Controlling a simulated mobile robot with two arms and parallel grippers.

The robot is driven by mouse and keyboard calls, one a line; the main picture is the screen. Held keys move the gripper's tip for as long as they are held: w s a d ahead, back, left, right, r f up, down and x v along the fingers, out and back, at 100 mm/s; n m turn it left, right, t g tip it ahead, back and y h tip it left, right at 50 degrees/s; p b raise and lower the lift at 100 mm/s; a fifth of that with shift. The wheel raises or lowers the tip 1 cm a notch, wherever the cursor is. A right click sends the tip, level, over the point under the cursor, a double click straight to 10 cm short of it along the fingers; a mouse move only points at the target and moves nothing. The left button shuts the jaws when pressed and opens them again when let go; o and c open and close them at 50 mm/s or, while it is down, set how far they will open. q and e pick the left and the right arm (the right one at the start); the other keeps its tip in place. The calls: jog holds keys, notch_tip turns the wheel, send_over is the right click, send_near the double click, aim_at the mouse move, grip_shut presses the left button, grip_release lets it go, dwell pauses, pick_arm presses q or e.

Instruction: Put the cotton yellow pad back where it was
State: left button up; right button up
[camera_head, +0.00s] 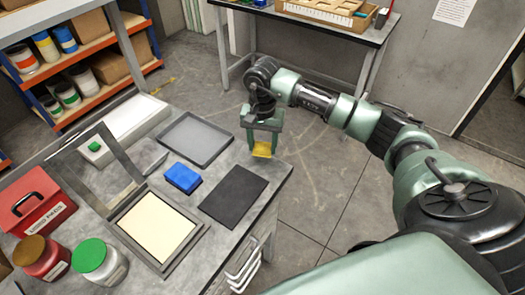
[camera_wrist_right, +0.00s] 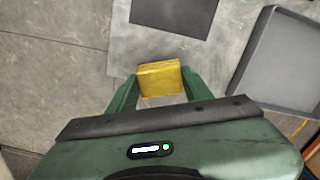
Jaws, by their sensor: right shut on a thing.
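The yellow pad (camera_head: 262,149) is small and square-edged. My right gripper (camera_head: 263,146) is shut on it, with a green finger on each side. In the head view the pad hangs at the workbench's far right corner; I cannot tell its exact height. In the right wrist view the pad (camera_wrist_right: 159,78) sits between the two fingertips (camera_wrist_right: 160,84), with bare bench top just beyond it. My left gripper is not in view.
On the workbench (camera_head: 160,178) are a dark mat (camera_head: 233,194), a blue block (camera_head: 182,178), a grey tray (camera_head: 195,138) and a hinged frame (camera_head: 122,215). Red and green-lidded jars (camera_head: 100,262) and a red box (camera_head: 40,205) stand left. Open floor (camera_head: 315,185) lies right.

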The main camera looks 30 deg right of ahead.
aim_at(263, 162)
jog(key=shift+f, duration=0.65)
notch_tip(263, 162, down, 2)
jog(key=shift+f+p, duration=0.25)
jog(key=shift+p, duration=0.3)
jog(key=shift+f, duration=0.4)
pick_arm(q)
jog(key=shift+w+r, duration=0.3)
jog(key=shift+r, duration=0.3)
pick_arm(e)
jog(key=shift+f, duration=0.1)
jog(key=shift+f, duration=0.15)
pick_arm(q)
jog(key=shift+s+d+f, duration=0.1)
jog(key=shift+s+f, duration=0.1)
pick_arm(e)
jog(key=o, duration=1.3)
